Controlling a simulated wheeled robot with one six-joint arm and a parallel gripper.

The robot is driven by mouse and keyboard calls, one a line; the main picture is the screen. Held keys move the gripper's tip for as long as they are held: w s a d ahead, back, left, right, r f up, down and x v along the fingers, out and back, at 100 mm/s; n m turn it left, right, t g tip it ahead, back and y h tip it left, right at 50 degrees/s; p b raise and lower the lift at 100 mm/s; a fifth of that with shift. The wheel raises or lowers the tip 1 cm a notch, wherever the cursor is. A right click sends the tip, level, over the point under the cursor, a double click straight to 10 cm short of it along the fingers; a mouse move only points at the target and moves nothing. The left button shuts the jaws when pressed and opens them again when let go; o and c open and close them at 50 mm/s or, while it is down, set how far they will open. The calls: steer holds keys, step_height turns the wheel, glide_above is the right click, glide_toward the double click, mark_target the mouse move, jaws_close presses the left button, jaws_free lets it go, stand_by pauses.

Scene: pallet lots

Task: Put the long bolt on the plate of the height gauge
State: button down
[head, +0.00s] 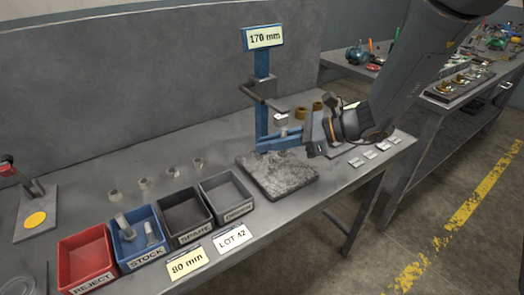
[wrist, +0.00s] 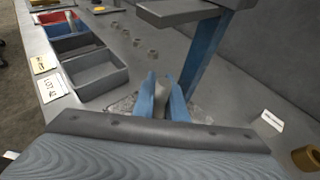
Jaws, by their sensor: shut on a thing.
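The height gauge has a blue post (head: 262,105) with a grey arm (head: 262,88) and a "170 mm" sign on top. Its speckled grey stone plate (head: 275,177) lies in front of the post. My gripper (wrist: 162,98) is shut on a pale grey piece, which I take for the long bolt (wrist: 160,103); only part of it shows between the blue fingers. In the head view my gripper (head: 310,147) is by the plate's back right corner, beside the post. The held piece is not clear there, and I cannot tell whether it touches the plate.
Reject (head: 86,257), stock (head: 138,237), spare (head: 186,216) and order (head: 228,196) bins line the front left. Two pale bolts lie in stock. Small nuts stand behind the bins. Brass rings (head: 317,107) and white labels lie right of the gauge.

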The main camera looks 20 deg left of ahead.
mark_target(262, 163)
steer(key=shift+a, duration=0.9)
steer(key=shift+a+f, duration=0.1)
steer(key=shift+f, duration=1.65)
steer(key=shift+f, duration=0.2)
steer(key=c, duration=2.1)
jaws_free()
steer(key=shift+r, duration=0.1)
